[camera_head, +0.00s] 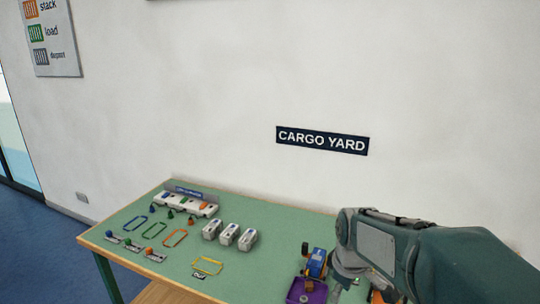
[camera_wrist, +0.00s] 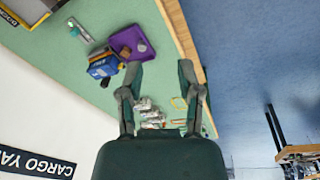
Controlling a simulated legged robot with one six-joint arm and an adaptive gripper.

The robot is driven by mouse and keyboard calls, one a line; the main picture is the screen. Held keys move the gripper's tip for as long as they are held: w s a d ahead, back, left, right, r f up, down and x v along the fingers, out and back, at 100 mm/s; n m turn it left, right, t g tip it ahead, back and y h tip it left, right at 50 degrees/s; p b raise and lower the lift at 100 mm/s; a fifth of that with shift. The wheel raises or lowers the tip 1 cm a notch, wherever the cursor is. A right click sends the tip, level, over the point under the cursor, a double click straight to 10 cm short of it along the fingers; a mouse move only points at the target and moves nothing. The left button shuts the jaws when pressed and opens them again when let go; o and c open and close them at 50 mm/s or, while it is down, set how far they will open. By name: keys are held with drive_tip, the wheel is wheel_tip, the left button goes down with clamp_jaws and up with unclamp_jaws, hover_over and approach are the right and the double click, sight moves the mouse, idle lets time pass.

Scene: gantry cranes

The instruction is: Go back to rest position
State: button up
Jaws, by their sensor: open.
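My gripper (camera_wrist: 160,72) is open in the wrist view, its two fingers spread apart with nothing between them. It is above the green tabletop (camera_wrist: 95,65) near the table's wooden edge. In the head view my arm reaches in from the right, and the gripper end (camera_head: 348,272) is low beside the purple tray (camera_head: 306,292) and the blue and orange toy vehicle (camera_head: 315,263). The fingertips are not clear there. The tray (camera_wrist: 130,42) and the vehicle (camera_wrist: 103,64) also show in the wrist view, to the left of the fingers.
On the table (camera_head: 275,222), several white blocks (camera_head: 229,233), coloured outlines (camera_head: 175,238) and a white rack (camera_head: 184,202) stand left of my arm. The wall behind carries a CARGO YARD sign (camera_head: 322,141). Blue floor (camera_head: 30,240) is open at left.

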drive_tip(key=s+r+m+t, duration=0.2)
drive_tip(key=s+r+m, duration=0.1)
drive_tip(key=s, duration=0.6)
drive_tip(key=s+r+m+t, duration=0.1)
drive_tip(key=s+r+m, duration=0.2)
drive_tip(key=s+m, duration=0.3)
drive_tip(key=s, duration=0.3)
drive_tip(key=shift+r+t, duration=0.3)
drive_tip(key=shift+t, duration=0.1)
